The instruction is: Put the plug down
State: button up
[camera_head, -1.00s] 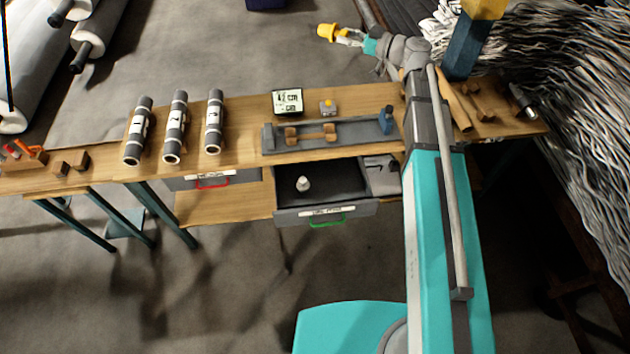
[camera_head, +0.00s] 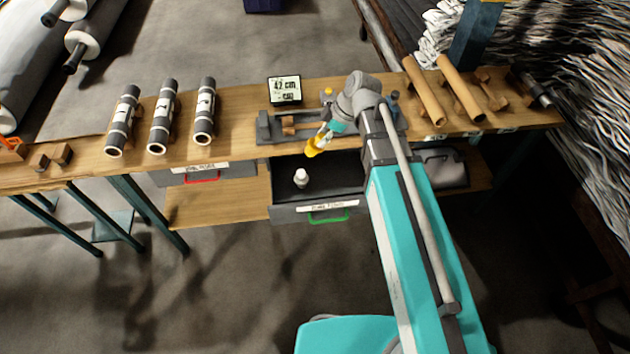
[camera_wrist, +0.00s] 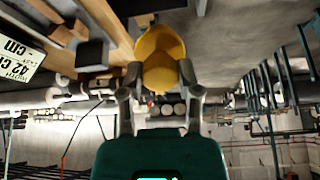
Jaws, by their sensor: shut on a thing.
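A yellow plug (camera_head: 314,148) is held between the fingers of my gripper (camera_head: 322,137), which is shut on it. In the head view the plug is over or near the back left of the open drawer (camera_head: 290,214), close to the bench's front edge; its height above the drawer cannot be told. In the wrist view the plug (camera_wrist: 160,58) fills the space between the two fingertips (camera_wrist: 160,80). A small white piece (camera_head: 301,178) stands inside the dark drawer.
The wooden bench (camera_head: 230,115) carries several grey rolls (camera_head: 163,116) at left, a display reading 42 cm (camera_head: 284,90), a grey fixture (camera_head: 268,126) behind the drawer and brown tubes (camera_head: 461,88) at right. A closed drawer with a red handle (camera_head: 202,178) is left of the open one.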

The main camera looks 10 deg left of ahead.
jog(key=s+d+f+n+h+b, duration=0.1)
jog(key=s+d+f+h+b, duration=0.4)
jog(key=f, duration=0.4)
jog(key=shift+s+d+f+n+t+h+b, duration=0.35)
jog(key=shift+s+b, duration=0.2)
jog(key=shift+s, duration=0.55)
jog(key=shift+w+r, duration=0.1)
jog(key=shift+w, duration=0.05)
jog(key=w+f+b, duration=0.9)
jog(key=w, duration=0.4)
jog(key=shift+d, duration=0.15)
jog(key=shift+w+f+b, duration=0.2)
jog(key=shift+f+b, duration=0.8)
jog(key=shift+w+f+b, duration=0.15)
jog(key=shift+f+b, duration=0.85)
